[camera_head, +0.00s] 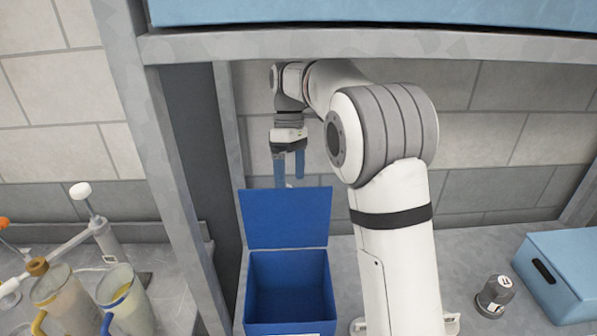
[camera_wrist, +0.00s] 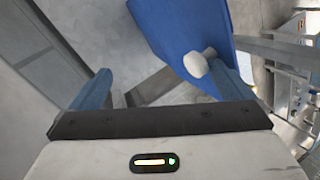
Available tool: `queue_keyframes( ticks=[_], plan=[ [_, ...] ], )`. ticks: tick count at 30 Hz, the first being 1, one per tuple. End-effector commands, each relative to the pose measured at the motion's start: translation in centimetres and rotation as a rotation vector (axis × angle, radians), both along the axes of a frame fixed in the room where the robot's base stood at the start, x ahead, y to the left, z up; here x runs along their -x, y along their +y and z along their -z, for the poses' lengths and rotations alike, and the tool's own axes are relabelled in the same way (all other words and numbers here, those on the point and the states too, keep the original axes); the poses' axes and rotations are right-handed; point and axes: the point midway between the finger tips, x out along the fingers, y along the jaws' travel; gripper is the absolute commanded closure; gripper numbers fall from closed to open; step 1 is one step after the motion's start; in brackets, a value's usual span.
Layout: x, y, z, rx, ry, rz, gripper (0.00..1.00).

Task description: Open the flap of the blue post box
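The blue post box (camera_head: 290,285) stands on the grey surface, and I see into its dark blue inside. Its flap (camera_head: 287,218) is raised at the back, standing roughly upright. In the wrist view the flap (camera_wrist: 185,25) fills the upper middle, with a white round knob (camera_wrist: 196,64) at its edge. My gripper (camera_head: 289,172) points down just above and behind the flap's top edge. Its two blue fingers are apart with nothing between them. In the wrist view my gripper (camera_wrist: 158,75) has its right finger close beside the knob; I cannot tell if they touch.
A light blue case (camera_head: 565,268) lies at the right, with a small dark-and-white canister (camera_head: 495,296) near it. Grey frame posts (camera_head: 165,150) and a top beam (camera_head: 350,43) surround my arm.

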Motion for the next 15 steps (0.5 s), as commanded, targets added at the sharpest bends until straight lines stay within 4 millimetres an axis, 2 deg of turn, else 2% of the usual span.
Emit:
queue_keyframes(
  ticks=[1,5,8,10,11,15],
  plan=[
    [-0.2,0.5,2.9,0.004,0.016,0.002,0.18],
    [-0.2,0.5,2.7,0.003,0.016,0.003,0.18],
    [-0.4,0.4,1.8,0.002,0.013,0.004,0.27],
    [-0.6,0.2,0.7,0.000,0.008,0.004,0.48],
    [-0.7,0.1,0.1,0.000,0.007,0.004,0.51],
    [-1.1,-0.4,-2.9,-0.004,0.000,0.003,0.51]
  ],
)
